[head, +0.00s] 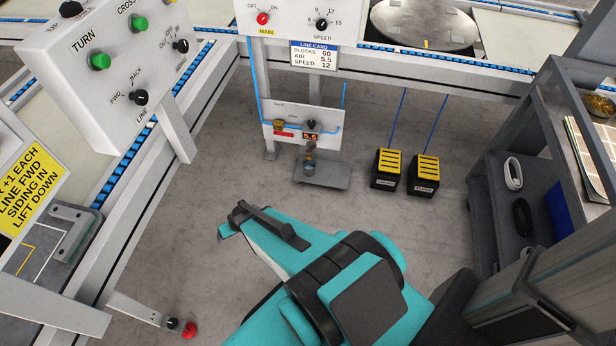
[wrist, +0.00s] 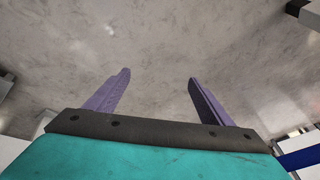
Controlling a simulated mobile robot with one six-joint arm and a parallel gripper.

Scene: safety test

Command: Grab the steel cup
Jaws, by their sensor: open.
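A small grey, cup-like thing (head: 309,168) stands on a dark grey tray (head: 335,178) on the floor, below the air panel, in the head view. It is too small there to be sure that it is the steel cup. My gripper (wrist: 158,82) is open and empty in the wrist view, its two purple fingers apart over bare grey floor. No cup shows in the wrist view. In the head view my teal arm reaches up and left from the bottom, with its end left of and nearer than the tray; the fingers cannot be made out there.
The air panel (head: 292,127) hangs close above the tray. Two black and yellow pedals (head: 388,168) stand right of it. A grey shelf cart (head: 507,200) stands at the right; a conveyor frame (head: 150,190) runs along the left. The floor (head: 190,220) between is clear.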

